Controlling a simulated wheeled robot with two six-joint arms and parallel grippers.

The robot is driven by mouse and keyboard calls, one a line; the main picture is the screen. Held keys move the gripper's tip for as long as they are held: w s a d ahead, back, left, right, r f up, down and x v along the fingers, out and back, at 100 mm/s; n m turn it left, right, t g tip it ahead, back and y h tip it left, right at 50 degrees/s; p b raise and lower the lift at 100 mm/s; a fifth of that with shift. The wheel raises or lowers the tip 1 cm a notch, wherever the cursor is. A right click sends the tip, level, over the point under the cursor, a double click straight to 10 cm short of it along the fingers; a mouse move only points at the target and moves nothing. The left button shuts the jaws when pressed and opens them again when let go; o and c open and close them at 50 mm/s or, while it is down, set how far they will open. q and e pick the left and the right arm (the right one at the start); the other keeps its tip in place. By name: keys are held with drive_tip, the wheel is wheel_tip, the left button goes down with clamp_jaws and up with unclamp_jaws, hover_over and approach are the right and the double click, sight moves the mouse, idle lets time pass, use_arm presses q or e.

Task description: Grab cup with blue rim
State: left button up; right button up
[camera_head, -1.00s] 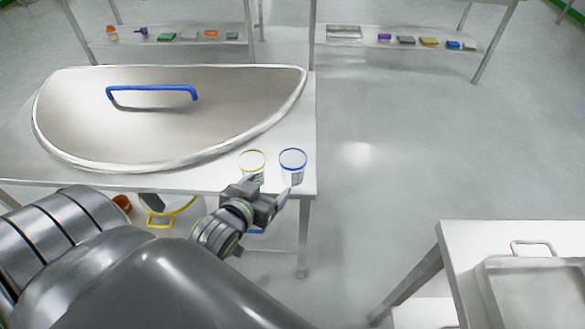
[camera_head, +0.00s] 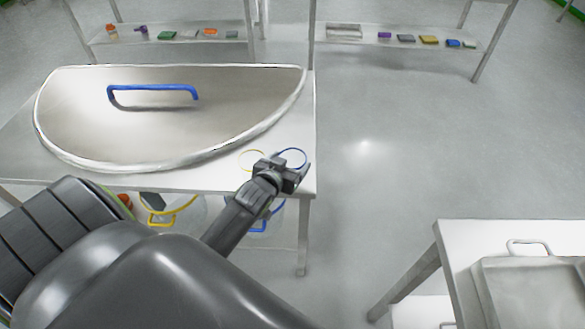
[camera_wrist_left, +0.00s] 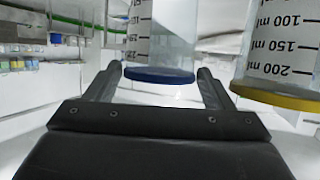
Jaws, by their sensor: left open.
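The clear cup with a blue rim (camera_head: 294,150) stands near the right front corner of the white table. My left gripper (camera_head: 282,165) covers most of it in the head view. In the left wrist view the blue-rimmed cup (camera_wrist_left: 160,74) appears upside down, framed between the tips of my open left gripper (camera_wrist_left: 160,72). I cannot tell whether the fingers touch it. A clear cup with a yellow rim (camera_head: 247,155) stands just left of it, and it shows outside the fingers at the right of the wrist view (camera_wrist_left: 280,95). My right gripper is out of view.
A large metal lid (camera_head: 215,115) with a blue handle (camera_head: 152,89) fills most of the white table (camera_head: 305,110). A yellow-rimmed container (camera_head: 168,215) is below. Shelves with small items stand behind. Another table (camera_head: 460,240) with a metal tray is at lower right.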

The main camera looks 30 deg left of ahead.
sight(297, 153)
use_arm(q)
drive_tip(key=x, duration=0.4)
drive_tip(key=shift+w+r, duration=0.2)
drive_tip(key=c, duration=0.7)
drive_tip(key=shift+c, duration=0.2)
